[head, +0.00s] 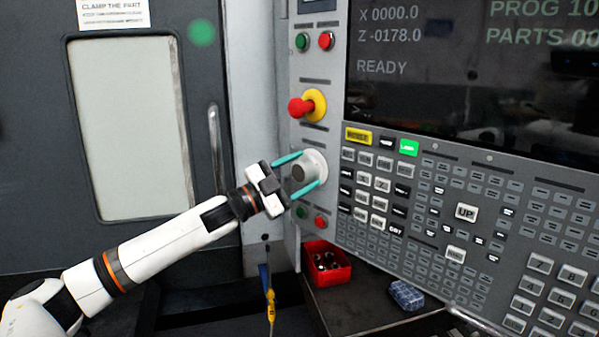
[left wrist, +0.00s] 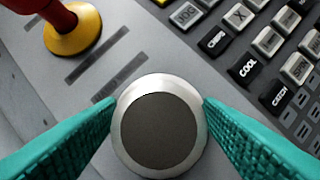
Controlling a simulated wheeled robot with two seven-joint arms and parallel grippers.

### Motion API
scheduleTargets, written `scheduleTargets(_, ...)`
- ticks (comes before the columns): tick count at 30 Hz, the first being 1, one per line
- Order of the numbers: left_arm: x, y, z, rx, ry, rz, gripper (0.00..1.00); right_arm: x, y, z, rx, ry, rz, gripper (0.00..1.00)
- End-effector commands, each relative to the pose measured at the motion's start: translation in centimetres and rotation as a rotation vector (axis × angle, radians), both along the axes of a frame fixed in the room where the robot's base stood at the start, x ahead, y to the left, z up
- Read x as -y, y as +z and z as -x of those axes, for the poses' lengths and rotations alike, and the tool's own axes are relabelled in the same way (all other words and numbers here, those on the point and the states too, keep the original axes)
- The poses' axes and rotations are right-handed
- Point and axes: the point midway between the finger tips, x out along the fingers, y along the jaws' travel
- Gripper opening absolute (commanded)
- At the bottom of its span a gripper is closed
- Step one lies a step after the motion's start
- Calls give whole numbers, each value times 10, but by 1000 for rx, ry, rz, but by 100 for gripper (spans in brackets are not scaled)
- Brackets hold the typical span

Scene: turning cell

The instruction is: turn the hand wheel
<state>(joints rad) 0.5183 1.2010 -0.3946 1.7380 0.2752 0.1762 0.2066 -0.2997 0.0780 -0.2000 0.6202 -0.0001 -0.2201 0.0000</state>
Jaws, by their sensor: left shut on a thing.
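The hand wheel (head: 316,163) is a round silver knob with a dark face on the control panel, below the red emergency button. My left gripper (head: 306,172) reaches it from the left, with one teal finger above and one below the knob. In the left wrist view the hand wheel (left wrist: 158,130) sits between the two teal fingers (left wrist: 160,112), which press on its silver rim from both sides. The left gripper is shut on it. My right gripper is in neither view.
The red emergency button (head: 305,105) on its yellow base sticks out just above the wheel. Green and red buttons (head: 311,216) lie just below it. The key panel (head: 470,215) is to the right. A red bin (head: 327,268) and a blue block (head: 406,295) rest below.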

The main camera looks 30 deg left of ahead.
Motion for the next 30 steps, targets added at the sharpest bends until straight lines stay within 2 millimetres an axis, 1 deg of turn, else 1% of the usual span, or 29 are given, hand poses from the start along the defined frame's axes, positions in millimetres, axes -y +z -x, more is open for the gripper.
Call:
scheduleTargets(6,0,1,0,1,1,0,38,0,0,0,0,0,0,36)
scheduleTargets(7,0,1,0,1,1,0,65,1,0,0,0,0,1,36)
scheduleTargets(8,0,1,0,1,1,0,70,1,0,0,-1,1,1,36)
scheduleTargets(16,0,0,0,1,1,0,70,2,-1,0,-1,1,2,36)
scheduleTargets(19,-2,-3,3,0,1,0,70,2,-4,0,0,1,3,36)
scheduleTargets(23,-7,-10,13,-3,3,0,70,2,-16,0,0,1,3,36)
scheduleTargets(30,-19,-20,36,-4,3,-1,70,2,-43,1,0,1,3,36)
